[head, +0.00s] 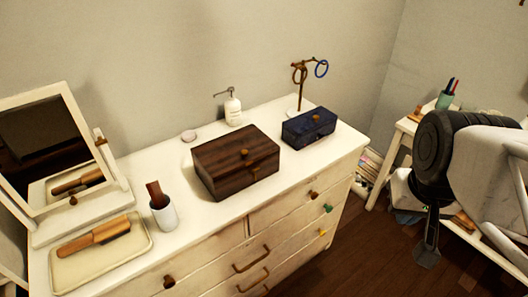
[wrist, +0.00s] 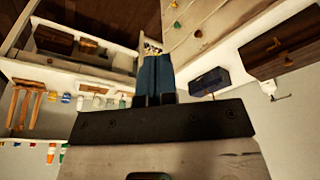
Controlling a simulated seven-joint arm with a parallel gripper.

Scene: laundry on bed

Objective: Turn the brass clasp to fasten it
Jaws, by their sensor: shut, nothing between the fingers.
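I cannot tell how either piece is turned. In the wrist view, the blue box (wrist: 210,81) and brown box (wrist: 285,47) show at the right. My gripper (head: 428,257) is shut and empty, pointing down right of the dresser, apart from both boxes; its fingers show in the wrist view (wrist: 155,78).
On the dresser (head: 215,225) are a mirror (head: 58,140), a brush on a tray (head: 100,262), a white cup (head: 163,214), a soap bottle (head: 233,108) and a ring stand (head: 300,85). A white side table (head: 407,127) stands at the right.

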